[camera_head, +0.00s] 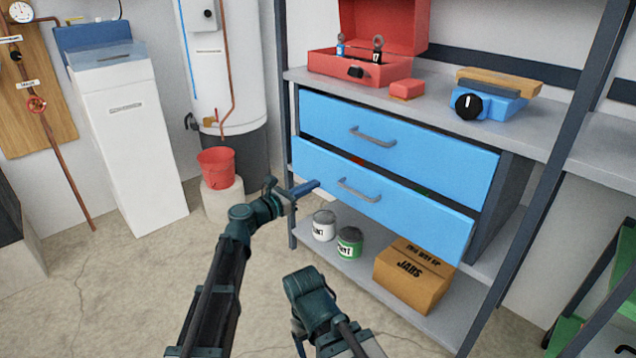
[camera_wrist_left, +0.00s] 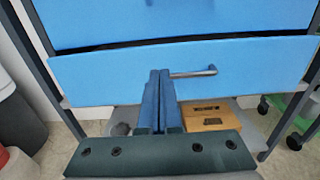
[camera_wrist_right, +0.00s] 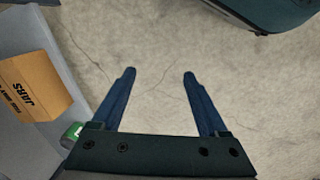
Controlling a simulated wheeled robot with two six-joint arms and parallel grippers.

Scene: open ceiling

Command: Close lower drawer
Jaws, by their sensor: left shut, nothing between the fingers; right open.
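The lower drawer (camera_head: 400,215) has a blue front with a grey bar handle (camera_head: 360,190) and stands pulled out from the cabinet, with a dark gap above its front. The upper drawer (camera_head: 390,145) is blue too and sits further back. My left gripper (camera_head: 306,187) is shut and empty at the left part of the lower drawer's front. In the left wrist view, its closed blue fingers (camera_wrist_left: 156,95) overlap the drawer front, left of the handle (camera_wrist_left: 193,73); I cannot tell if they touch. My right gripper (camera_wrist_right: 160,75) is open and empty above the floor.
Below the drawers, a shelf holds a white can (camera_head: 323,227), a green can (camera_head: 349,243) and a cardboard box (camera_head: 413,274). A dark rack post (camera_head: 540,170) stands right of the drawers. A red bucket (camera_head: 216,168) is at the left. The floor in front is clear.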

